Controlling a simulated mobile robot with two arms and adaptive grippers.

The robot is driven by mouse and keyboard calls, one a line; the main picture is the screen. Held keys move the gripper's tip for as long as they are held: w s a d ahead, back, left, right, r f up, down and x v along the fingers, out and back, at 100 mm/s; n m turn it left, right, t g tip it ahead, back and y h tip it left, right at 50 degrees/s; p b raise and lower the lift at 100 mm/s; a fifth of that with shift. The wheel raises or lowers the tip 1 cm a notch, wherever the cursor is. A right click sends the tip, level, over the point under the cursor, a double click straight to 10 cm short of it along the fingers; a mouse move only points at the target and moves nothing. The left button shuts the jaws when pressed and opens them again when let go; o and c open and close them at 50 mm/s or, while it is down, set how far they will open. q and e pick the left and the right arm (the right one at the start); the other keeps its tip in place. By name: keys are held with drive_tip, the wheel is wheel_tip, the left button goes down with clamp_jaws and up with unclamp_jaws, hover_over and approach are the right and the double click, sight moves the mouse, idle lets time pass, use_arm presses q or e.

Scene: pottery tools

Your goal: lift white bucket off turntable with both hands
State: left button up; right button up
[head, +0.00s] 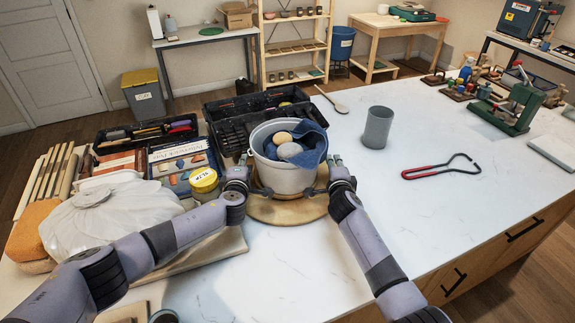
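The white bucket (284,178) stands upright near the middle of the wooden turntable (287,212) in the head view. It holds a blue cloth (312,146) and rounded lumps, one tan and one grey. My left gripper (252,175) is at the bucket's left side, fingers spread, one up near the wall and one low near the base. My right gripper (324,175) is at the right side in a mirrored pose, fingers also spread. Both look open. I cannot tell whether any finger touches the bucket.
Black tool trays (228,134) stand close behind the bucket. A yellow-lidded tub (204,181) and a plastic-wrapped lump (108,212) are to the left. A grey cup (377,128) and a red-handled tool (440,170) are to the right. The front right countertop is clear.

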use_arm(q)
drive_tip(key=shift+w+d, duration=0.15)
drive_tip(key=shift+d, duration=0.45)
use_arm(e)
drive_tip(key=shift+w+a, duration=0.15)
drive_tip(key=shift+a, duration=0.4)
use_arm(q)
drive_tip(key=shift+d, duration=0.15)
use_arm(e)
drive_tip(key=shift+a, duration=0.2)
